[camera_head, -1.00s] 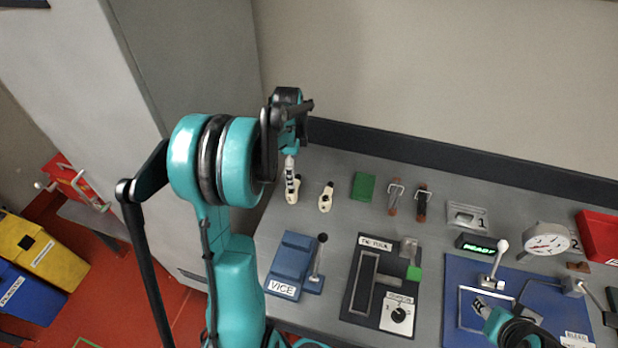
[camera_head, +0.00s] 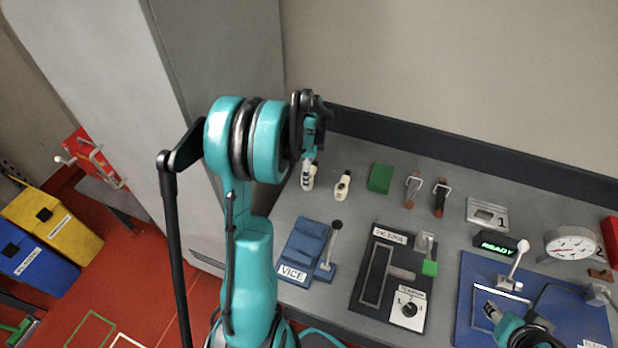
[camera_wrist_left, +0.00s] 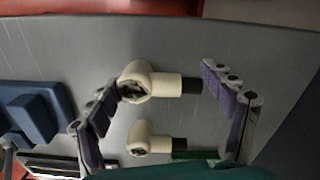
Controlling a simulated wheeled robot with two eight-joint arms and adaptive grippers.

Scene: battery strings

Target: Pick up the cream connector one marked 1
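Two cream elbow connectors with dark ends lie on the grey bench. The left one (camera_head: 308,183) is below my left gripper (camera_head: 310,160) in the head view and partly hidden by it. The other (camera_head: 343,185) lies just to its right. In the left wrist view my left gripper (camera_wrist_left: 163,98) is open, its fingers apart on either side of the larger-looking connector (camera_wrist_left: 138,80). The second connector (camera_wrist_left: 150,140) shows below it. No number is readable on either. My right gripper (camera_head: 490,312) is at the lower right; its opening is unclear.
A green block (camera_head: 381,177) and two red-brown handled tools (camera_head: 412,188) lie to the right. A blue vice (camera_head: 302,250) and a black tool panel (camera_head: 372,290) stand in front. A tall grey cabinet (camera_head: 220,60) is close on the left.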

